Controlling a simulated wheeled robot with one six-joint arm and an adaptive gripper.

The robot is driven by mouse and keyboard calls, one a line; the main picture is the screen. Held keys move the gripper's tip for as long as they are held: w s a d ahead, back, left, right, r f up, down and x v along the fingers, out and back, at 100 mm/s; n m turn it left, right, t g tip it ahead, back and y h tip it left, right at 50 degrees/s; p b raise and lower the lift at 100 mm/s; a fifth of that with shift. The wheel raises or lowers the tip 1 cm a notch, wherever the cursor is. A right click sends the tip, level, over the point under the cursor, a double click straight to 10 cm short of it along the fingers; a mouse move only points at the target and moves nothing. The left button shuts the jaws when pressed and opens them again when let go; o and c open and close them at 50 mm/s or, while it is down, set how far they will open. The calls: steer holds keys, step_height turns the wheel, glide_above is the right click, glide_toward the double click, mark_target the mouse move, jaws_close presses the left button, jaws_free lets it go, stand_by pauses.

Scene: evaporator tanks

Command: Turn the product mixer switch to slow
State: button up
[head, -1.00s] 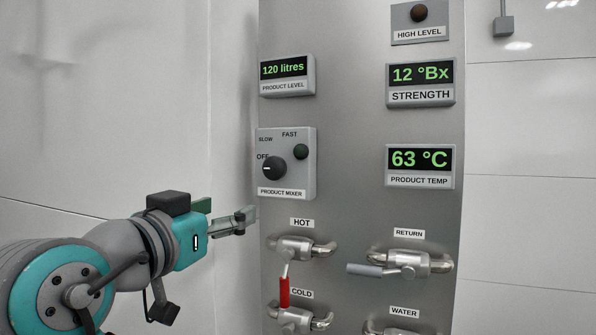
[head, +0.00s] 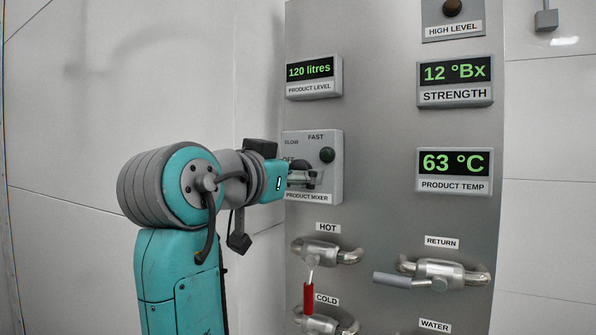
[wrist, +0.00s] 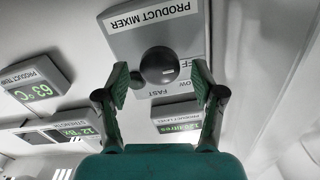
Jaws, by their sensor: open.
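The product mixer box (head: 332,178) is a grey box on the steel panel, marked OFF, SLOW and FAST, with a dark green round lamp (head: 327,155). My gripper (wrist: 160,78) is open there, one finger on each side of the knob in the picture. I cannot tell whether they touch it.
Below the box are the hot valve (head: 322,253) with a red handle and the return valve (head: 430,274) with a grey handle. The product level display (head: 313,77) is above. Displays for strength (head: 455,82) and product temperature (head: 454,172) are to the right.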

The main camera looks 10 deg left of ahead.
steer(key=shift+x, duration=0.8)
steer(key=shift+c, duration=0.3)
steer(key=c, duration=1.1)
steer(key=shift+m, duration=0.3)
steer(key=m, duration=0.4)
steer(key=shift+d, duration=0.1)
steer(key=shift+m, duration=2)
steer(key=shift+f, duration=0.1)
